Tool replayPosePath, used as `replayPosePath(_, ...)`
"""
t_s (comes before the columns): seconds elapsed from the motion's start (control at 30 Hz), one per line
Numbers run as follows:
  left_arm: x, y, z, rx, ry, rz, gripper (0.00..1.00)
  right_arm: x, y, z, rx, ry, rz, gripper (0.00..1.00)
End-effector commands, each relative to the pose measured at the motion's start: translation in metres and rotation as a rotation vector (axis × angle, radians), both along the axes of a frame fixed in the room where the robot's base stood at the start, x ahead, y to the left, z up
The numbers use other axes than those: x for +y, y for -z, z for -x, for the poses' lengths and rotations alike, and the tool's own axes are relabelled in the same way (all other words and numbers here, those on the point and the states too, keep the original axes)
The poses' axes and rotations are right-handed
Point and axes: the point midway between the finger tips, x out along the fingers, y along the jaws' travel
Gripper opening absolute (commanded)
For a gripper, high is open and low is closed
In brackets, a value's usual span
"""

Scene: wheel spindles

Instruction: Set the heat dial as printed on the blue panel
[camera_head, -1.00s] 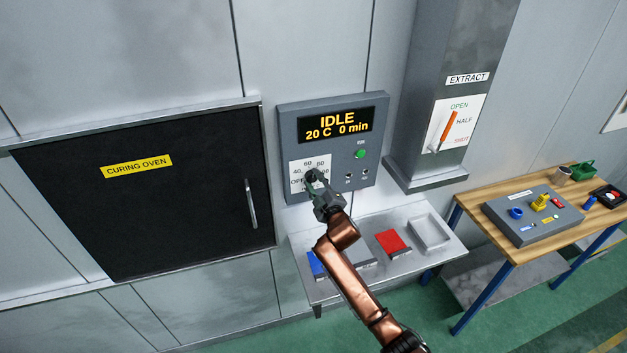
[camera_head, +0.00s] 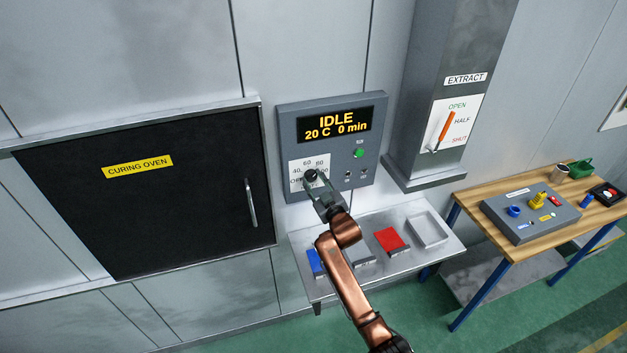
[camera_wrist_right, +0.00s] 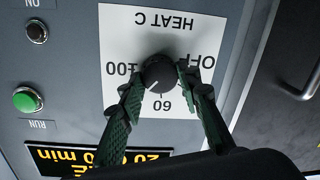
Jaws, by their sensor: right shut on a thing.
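The heat dial (camera_head: 311,175) is a round black knob on a white scale on the grey control box. In the right wrist view the dial (camera_wrist_right: 160,72) appears upside down, with OFF, 60 and 100 readable and the other marks hidden behind the fingers. A pale mark on the knob seems to point between 60 and 100. My right gripper (camera_wrist_right: 164,80) is shut on the dial, one green finger on each side. The blue panel (camera_head: 315,262) lies at the left of the shelf; its print is too small to read. My left gripper is not in view.
The display (camera_head: 336,124) reads IDLE, 20 C, 0 min. A green RUN button (camera_head: 359,153) and small black controls are beside the dial. A red panel (camera_head: 391,240) and a tray (camera_head: 430,231) lie on the shelf. The curing oven door (camera_head: 150,190) is at left.

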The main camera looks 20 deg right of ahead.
Motion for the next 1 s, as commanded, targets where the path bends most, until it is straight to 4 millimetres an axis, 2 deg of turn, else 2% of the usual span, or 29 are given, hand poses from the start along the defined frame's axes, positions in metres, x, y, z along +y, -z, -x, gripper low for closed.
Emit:
replayPosePath(0.4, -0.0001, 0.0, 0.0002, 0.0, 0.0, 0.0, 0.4, 0.0002, 0.0023, 0.0002, 0.004, -0.001, -0.006, 0.07)
replayPosePath(0.43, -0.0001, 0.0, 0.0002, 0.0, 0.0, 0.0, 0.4, 0.0002, 0.0023, 0.0002, 0.004, -0.001, -0.006, 0.34)
replayPosePath(0.5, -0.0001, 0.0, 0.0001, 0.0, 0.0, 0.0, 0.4, 0.0002, 0.0021, 0.0002, 0.004, -0.001, -0.006, 0.38)
replayPosePath(0.67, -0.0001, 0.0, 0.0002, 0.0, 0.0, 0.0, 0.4, 0.0001, 0.0013, 0.0001, 0.002, 0.0, -0.005, 0.49)
replayPosePath(1.0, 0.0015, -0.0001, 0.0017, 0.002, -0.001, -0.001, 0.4, -0.0008, 0.0009, 0.0038, 0.001, 0.001, -0.004, 0.49)
